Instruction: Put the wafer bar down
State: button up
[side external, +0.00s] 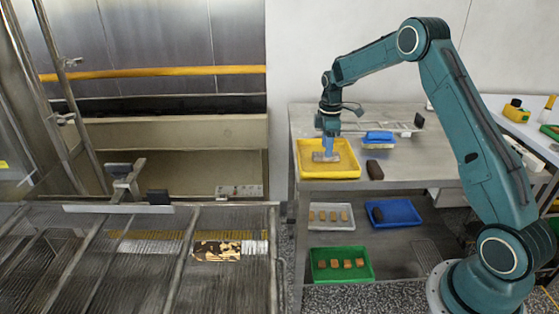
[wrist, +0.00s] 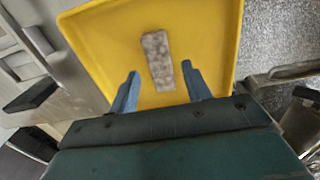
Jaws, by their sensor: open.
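The wafer bar (wrist: 158,61) is a greyish-brown, speckled oblong lying in the yellow tray (side external: 343,173). In the side view the bar (side external: 325,157) lies flat near the middle of the tray floor. My gripper (wrist: 158,82) is open, its two blue fingers apart on either side of the bar's near end, with visible gaps in the wrist view. In the side view my gripper (side external: 328,150) is low over the tray, right at the bar. I cannot tell whether the fingertips touch the tray floor. The yellow tray also fills much of the wrist view (wrist: 100,40).
A dark brown bar (side external: 374,170) and a brush with a blue top (side external: 379,137) lie right of the tray on the metal table. Grey, blue (side external: 400,221) and green trays are on the shelf below. A wire-mesh conveyor (side external: 100,270) is at left.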

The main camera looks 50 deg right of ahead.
notch_tip(320, 180, up, 10)
dwell(0.5)
jog(key=shift+a, duration=0.1)
dwell(0.4)
jog(key=s+a+r+m+t, duration=0.3)
jog(key=s+a+r+m, duration=0.1)
jog(key=s+a+r, duration=0.95)
jog(key=s+a+f+m+t, duration=0.1)
jog(key=s+a, duration=0.3)
jog(key=s, duration=0.5)
jog(key=s+a+f+m+t, duration=0.1)
jog(key=s+a+m, duration=0.3)
jog(key=s, duration=0.6)
jog(key=shift+a+f+t, duration=0.15)
jog(key=shift+f+t, duration=0.15)
jog(key=shift+f, duration=0.45)
